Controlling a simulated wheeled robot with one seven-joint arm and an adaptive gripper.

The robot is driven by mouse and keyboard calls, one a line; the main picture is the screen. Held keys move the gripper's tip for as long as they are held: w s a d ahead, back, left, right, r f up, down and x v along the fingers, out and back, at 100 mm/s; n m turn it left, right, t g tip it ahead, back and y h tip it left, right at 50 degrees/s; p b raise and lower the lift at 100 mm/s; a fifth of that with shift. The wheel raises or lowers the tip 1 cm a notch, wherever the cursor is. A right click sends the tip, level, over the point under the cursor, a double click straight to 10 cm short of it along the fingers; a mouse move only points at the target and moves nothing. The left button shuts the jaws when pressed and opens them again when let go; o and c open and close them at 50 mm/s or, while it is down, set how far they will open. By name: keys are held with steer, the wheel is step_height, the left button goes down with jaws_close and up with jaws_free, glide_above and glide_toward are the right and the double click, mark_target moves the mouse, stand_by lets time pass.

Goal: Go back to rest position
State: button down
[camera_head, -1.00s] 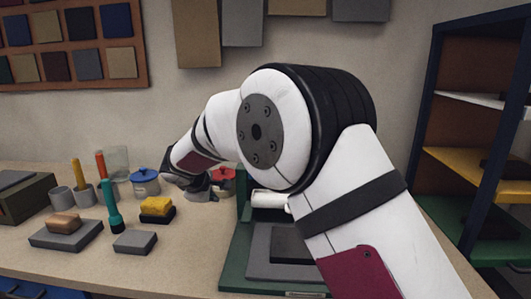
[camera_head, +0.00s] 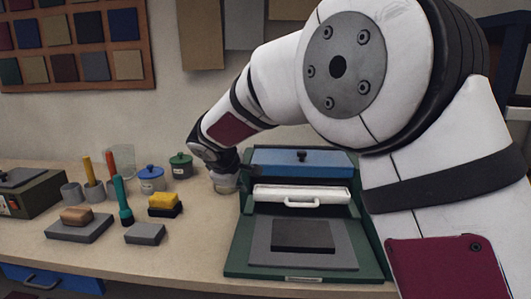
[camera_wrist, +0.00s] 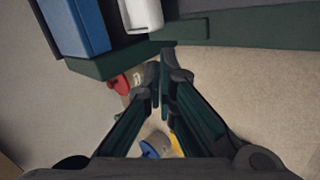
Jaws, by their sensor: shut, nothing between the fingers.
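My gripper (camera_wrist: 166,78) is shut and empty in the wrist view, its two dark fingers close together at the tips. In the head view my gripper (camera_head: 223,172) hangs at the back of the workbench (camera_head: 190,225), just left of the green press (camera_head: 240,255). It overlaps a pale pot (camera_head: 224,184) there and hides its top. A red-lidded pot (camera_wrist: 119,85) shows beyond the fingers in the wrist view; whether they touch it I cannot tell.
The press has a blue top (camera_head: 300,160), a white bar with a handle (camera_head: 300,194) and a dark plate (camera_head: 303,236). Left stand a blue-lidded pot (camera_head: 151,181), a green-lidded pot (camera_head: 181,166), a teal tool (camera_head: 121,200), a yellow block (camera_head: 164,201) and grey blocks. A shelf rises far right.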

steer(key=s+d+r+m+g+p, duration=0.15)
steer(key=s+d+r+m, duration=0.35)
steer(key=s+d, duration=0.5)
steer(key=s+d+r+m+g+p, duration=0.1)
steer(key=s+d+r+m+p, duration=0.15)
steer(key=s+d+r, duration=0.6)
steer(key=s+d+f+m+p, duration=0.1)
steer(key=s+d+m, duration=0.2)
steer(key=s, duration=1)
steer(key=s+d+f+m+g+y+p, duration=0.1)
steer(key=s+d+m, duration=0.3)
steer(key=s, duration=1)
steer(key=shift+d+f+y+p, duration=0.3)
steer(key=shift+d+f+p, duration=0.15)
steer(key=shift+d+f, duration=0.15)
